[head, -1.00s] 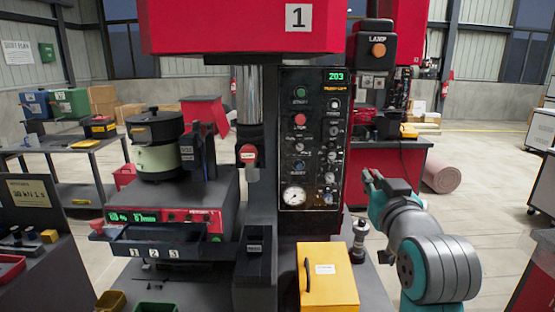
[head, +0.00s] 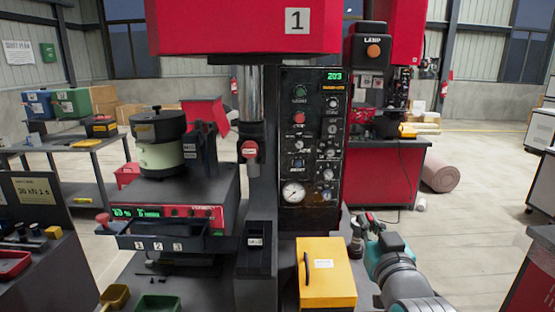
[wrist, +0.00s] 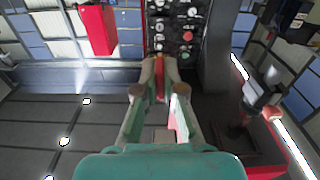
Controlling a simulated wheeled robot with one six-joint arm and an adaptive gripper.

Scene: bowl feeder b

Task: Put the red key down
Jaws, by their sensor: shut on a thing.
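My gripper (head: 369,220) is low at the right of the press, just right of the control panel, with its fingers pointing away from me. In the wrist view my gripper (wrist: 161,72) has its fingertips close together on a narrow red piece, the red key (wrist: 160,66). A bit of the red key (head: 369,216) shows at the fingertips in the head view. Most of the key is hidden by the fingers. I cannot see it touching any surface.
A dark upright post (head: 356,242) stands beside my gripper. A yellow box (head: 328,274) with a black handle is to the left. The control panel (head: 311,150) rises behind. A red machine base (head: 383,178) is farther back.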

